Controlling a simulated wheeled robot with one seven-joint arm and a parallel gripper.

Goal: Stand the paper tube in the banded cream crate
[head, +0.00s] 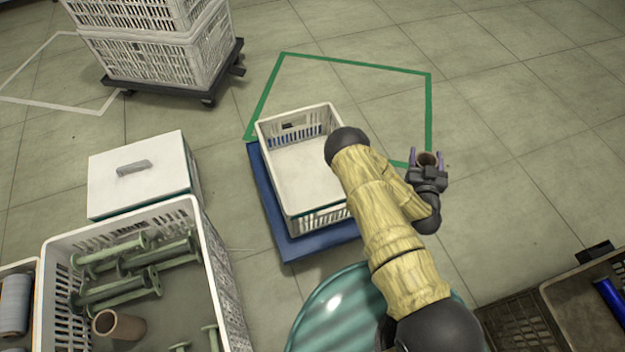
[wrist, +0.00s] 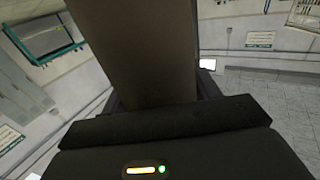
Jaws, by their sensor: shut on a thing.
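My gripper (head: 427,157) is right of the middle in the head view, shut on a brown paper tube (head: 428,162). The tube's open end shows between the fingers, and its lower part is hidden by the gripper. In the wrist view the tube (wrist: 145,50) fills the upper middle as a dark brown upright shape.
The crate stands on a blue base (head: 268,205) by a green floor outline (head: 355,63). A larger cream crate (head: 212,260) holds green bobbins and another brown tube (head: 118,326). A lidded box (head: 140,180) is behind it. Stacked crates (head: 150,50) stand at the back left.

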